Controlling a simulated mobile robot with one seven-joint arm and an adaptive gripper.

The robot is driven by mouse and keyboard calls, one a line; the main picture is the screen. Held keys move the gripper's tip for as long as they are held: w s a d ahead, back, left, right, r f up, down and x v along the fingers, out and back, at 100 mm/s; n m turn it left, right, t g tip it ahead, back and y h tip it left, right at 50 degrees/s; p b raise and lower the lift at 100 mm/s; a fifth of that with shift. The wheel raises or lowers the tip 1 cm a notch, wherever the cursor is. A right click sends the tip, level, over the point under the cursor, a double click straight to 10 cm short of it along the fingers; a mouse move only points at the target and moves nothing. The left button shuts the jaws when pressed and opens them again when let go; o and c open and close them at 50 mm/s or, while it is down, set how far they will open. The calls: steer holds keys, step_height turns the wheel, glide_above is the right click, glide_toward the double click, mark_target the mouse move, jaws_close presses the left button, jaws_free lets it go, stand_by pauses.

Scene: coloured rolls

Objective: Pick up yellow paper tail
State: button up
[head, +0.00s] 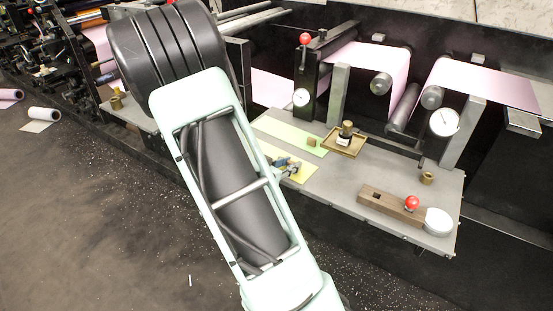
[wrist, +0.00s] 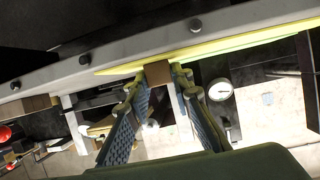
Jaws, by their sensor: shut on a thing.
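The yellow paper tail (head: 300,172) lies on the grey work plate beside my arm in the head view, partly hidden by my arm and gripper. In the wrist view the yellow paper (wrist: 235,42) is a thin bright strip seen nearly edge-on. A small brown block (wrist: 158,72) sits at its edge, between my fingertips. My gripper (wrist: 157,84) is shut on this block, with one blue finger on each side. In the head view my gripper (head: 287,167) is low over the yellow paper. I cannot tell whether the paper is lifted.
A green paper (head: 290,131) with another brown block (head: 312,142) lies behind. A wooden tray (head: 343,144), a brass piece (head: 428,178) and a wooden bar (head: 385,203) with a red knob stand on the plate (head: 340,205). Rollers with pink paper (head: 378,62) rise behind.

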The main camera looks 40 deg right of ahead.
steer(key=shift+r, duration=0.15)
steer(key=shift+r+p, duration=0.85)
steer(key=shift+p, duration=0.1)
steer(key=s+a+r+p, duration=0.1)
steer(key=s+r+p, duration=0.6)
steer(key=p, duration=0.5)
step_height(320, 180, up, 2)
steer(key=shift+s+a+r, duration=0.1)
steer(key=shift+s+a, duration=0.05)
steer(key=shift+a, duration=0.25)
